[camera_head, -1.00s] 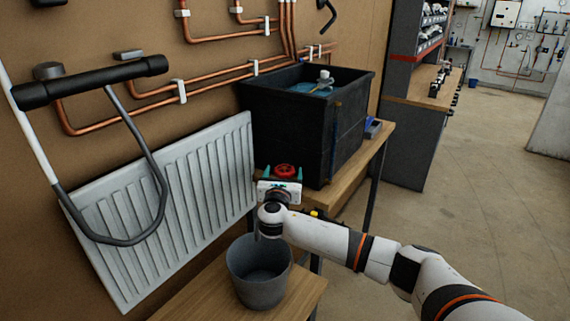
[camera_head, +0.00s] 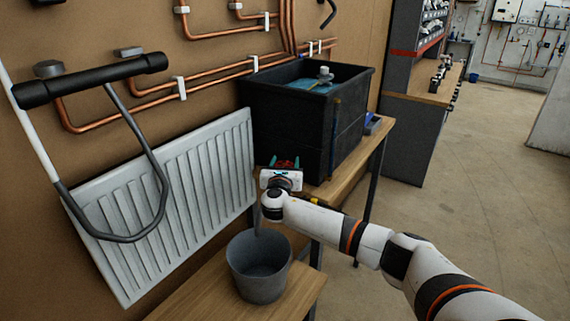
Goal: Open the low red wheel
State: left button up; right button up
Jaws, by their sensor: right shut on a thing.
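The low red wheel (camera_head: 285,164) is in front of the black tank, beside the radiator's right edge. Only part of its red rim shows; my right gripper hides the rest. My right gripper (camera_head: 284,161) reaches it from the front, with its teal fingers on either side of the wheel, shut on it. My right arm comes in from the lower right. My left gripper is not in view.
A grey bucket (camera_head: 260,283) stands on a low wooden bench (camera_head: 190,298) below the wheel. A white radiator (camera_head: 190,195) is at left. The black tank (camera_head: 290,125) stands on a wooden table (camera_head: 368,153). Floor at right is clear.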

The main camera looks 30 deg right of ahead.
jog(key=shift+n+y, duration=0.3)
jog(key=shift+n+t+y, duration=0.5)
jog(key=shift+t+y, duration=0.1)
jog(key=shift+w+a+f+n+t+y, duration=0.1)
jog(key=shift+n+t+y, duration=0.3)
jog(key=shift+y, duration=0.2)
jog(key=shift+a+n+t+y, duration=0.1)
jog(key=shift+n+t+y, duration=0.25)
jog(key=shift+y, duration=0.25)
jog(key=n+y+b, duration=0.1)
jog(key=y, duration=0.1)
jog(key=n+t+y, duration=0.1)
jog(key=y, duration=0.1)
jog(key=shift+w+a+f+n+b, duration=0.1)
jog(key=shift+a+f+n+b, duration=0.1)
jog(key=shift+n+b, duration=0.15)
jog(key=n+y+b, duration=0.3)
jog(key=y+b, duration=0.1)
jog(key=a+n+g+y+b, duration=0.1)
jog(key=n+y+b, duration=0.1)
jog(key=y+b, duration=0.2)
jog(key=n+g+y+b, duration=0.1)
jog(key=n+y+b, duration=0.2)
jog(key=y+b, duration=0.2)
jog(key=shift+a+r+n+b, duration=0.1)
jog(key=shift+a+n+b, duration=0.2)
jog(key=shift+b, duration=0.15)
jog(key=shift+s+r+n+g+y+b, duration=0.2)
jog(key=shift+n+g+y+b, duration=0.25)
jog(key=shift+b, duration=0.2)
